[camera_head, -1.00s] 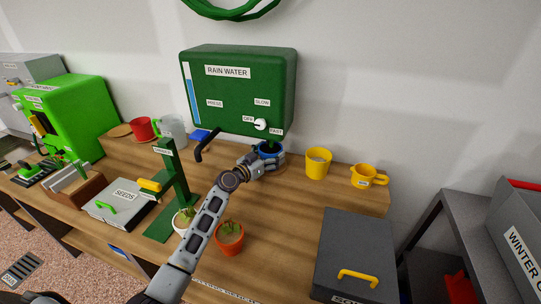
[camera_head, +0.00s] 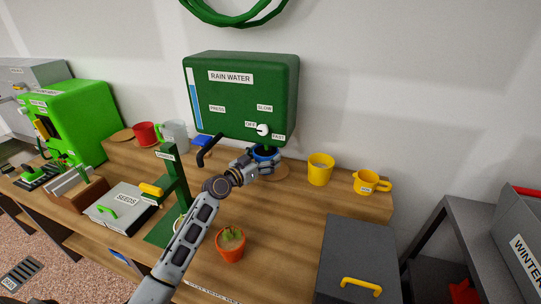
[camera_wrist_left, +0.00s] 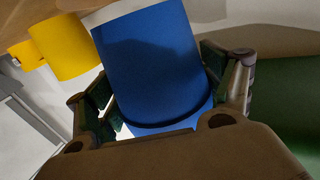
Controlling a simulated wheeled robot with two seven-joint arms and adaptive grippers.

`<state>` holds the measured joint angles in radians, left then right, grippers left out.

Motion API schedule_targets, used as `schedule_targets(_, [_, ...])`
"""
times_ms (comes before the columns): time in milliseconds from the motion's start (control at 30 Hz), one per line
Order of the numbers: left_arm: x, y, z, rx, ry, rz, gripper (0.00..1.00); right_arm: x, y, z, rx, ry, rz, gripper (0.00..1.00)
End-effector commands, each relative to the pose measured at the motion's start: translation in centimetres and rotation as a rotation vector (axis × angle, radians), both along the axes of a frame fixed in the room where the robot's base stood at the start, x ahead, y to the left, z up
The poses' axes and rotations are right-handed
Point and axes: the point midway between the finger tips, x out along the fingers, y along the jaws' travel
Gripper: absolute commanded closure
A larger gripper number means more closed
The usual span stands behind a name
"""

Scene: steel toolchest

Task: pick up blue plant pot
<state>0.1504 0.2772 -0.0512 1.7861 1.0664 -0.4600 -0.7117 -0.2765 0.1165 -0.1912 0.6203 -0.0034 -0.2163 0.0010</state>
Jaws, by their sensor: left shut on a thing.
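The blue plant pot (camera_head: 266,153) is at the back of the wooden bench, in front of the green rain water tank (camera_head: 240,100). My left gripper (camera_head: 258,163) is shut on it and hides much of it in the head view. In the left wrist view the pot (camera_wrist_left: 152,62) fills the middle, between the two fingers of my left gripper (camera_wrist_left: 160,95). A round brown disc (camera_head: 279,171) shows on the bench beside and below the pot. My right gripper is not in view.
A yellow pot (camera_head: 320,169) and a yellow jug (camera_head: 371,182) stand to the right. A terracotta pot with a plant (camera_head: 230,244) stands nearer. A dark box with a yellow handle (camera_head: 357,250) is at the front right. The tank's tap is close to the gripper.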

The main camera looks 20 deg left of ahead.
Motion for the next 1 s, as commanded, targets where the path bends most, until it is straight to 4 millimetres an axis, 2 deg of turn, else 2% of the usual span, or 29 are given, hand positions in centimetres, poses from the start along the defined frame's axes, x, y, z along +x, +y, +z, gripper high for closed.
schedule_targets(333, [-4.1, 1.9, 0.2, 0.002, -0.005, 0.000, 0.71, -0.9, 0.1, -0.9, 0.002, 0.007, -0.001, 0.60])
schedule_targets(633, [-7.3, 3.4, 0.1, 0.002, -0.005, 0.001, 0.71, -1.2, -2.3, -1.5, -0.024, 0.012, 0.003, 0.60])
schedule_targets(767, [-8.6, 3.9, 0.1, 0.001, -0.004, 0.000, 0.71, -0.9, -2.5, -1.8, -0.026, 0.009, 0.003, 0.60])
schedule_targets(1000, [-10.8, 4.9, 0.1, 0.001, -0.004, 0.000, 0.71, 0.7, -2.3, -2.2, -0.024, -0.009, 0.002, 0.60])
